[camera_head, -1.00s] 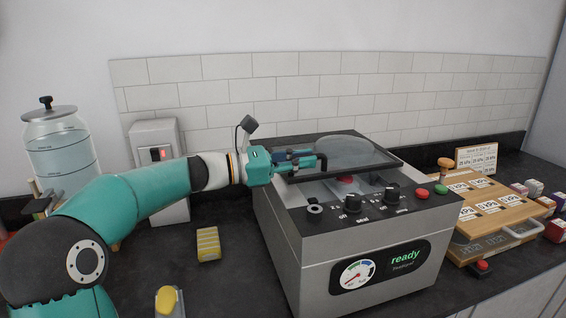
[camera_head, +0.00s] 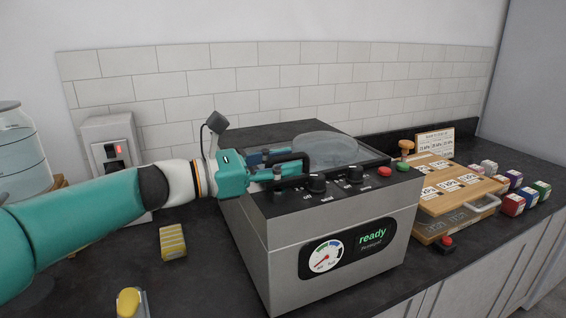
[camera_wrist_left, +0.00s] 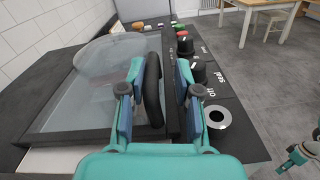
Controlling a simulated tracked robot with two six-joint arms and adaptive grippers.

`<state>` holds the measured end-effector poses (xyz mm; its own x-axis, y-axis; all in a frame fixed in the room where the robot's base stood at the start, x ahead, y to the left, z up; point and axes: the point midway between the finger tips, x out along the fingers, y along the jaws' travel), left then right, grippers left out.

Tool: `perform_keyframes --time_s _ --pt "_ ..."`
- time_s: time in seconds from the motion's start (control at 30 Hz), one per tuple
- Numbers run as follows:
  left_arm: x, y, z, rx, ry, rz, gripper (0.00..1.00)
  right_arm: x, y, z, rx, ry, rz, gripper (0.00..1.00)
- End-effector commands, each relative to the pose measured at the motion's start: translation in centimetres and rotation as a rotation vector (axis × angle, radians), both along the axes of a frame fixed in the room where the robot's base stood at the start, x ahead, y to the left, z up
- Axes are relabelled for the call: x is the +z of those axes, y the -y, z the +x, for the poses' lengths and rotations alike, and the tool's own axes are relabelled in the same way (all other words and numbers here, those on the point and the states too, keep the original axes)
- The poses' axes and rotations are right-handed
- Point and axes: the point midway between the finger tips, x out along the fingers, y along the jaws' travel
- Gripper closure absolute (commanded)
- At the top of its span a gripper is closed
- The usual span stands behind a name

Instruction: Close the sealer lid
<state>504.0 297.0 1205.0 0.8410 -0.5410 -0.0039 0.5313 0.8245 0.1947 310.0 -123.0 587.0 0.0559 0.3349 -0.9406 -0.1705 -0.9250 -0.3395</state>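The vacuum sealer (camera_head: 335,235) is a steel box with a black top, knobs and a screen reading "ready". Its lid, a clear domed pane (camera_head: 325,150) in a black frame, lies low and nearly flat over the top; I cannot tell whether it is fully seated. My left gripper (camera_head: 275,165) is at the lid's front edge. In the left wrist view its fingers (camera_wrist_left: 154,95) stand on both sides of the black lid handle (camera_wrist_left: 153,82), with gaps showing. My right gripper (camera_wrist_left: 302,157) seems to show partly at the right edge of that view.
A switch box (camera_head: 112,155) and a glass jar (camera_head: 20,155) stand at the left. A yellow striped block (camera_head: 172,241) lies on the counter left of the sealer. Wooden boards with labels (camera_head: 455,190) and small coloured boxes (camera_head: 515,204) are at the right.

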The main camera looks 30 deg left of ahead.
Motion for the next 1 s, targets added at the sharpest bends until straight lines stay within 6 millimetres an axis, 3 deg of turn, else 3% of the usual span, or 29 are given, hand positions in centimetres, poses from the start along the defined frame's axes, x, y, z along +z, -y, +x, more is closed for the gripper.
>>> perform_keyframes --time_s 0.47,1.0 --pt "0.2 -0.8 -0.7 0.01 0.003 -0.001 0.61 0.1 0.0 0.0 0.0 0.0 0.0 0.6" --pt "-0.1 -5.8 -8.6 0.009 -0.001 -0.001 0.61 0.1 0.0 0.0 0.0 0.0 0.0 0.6"
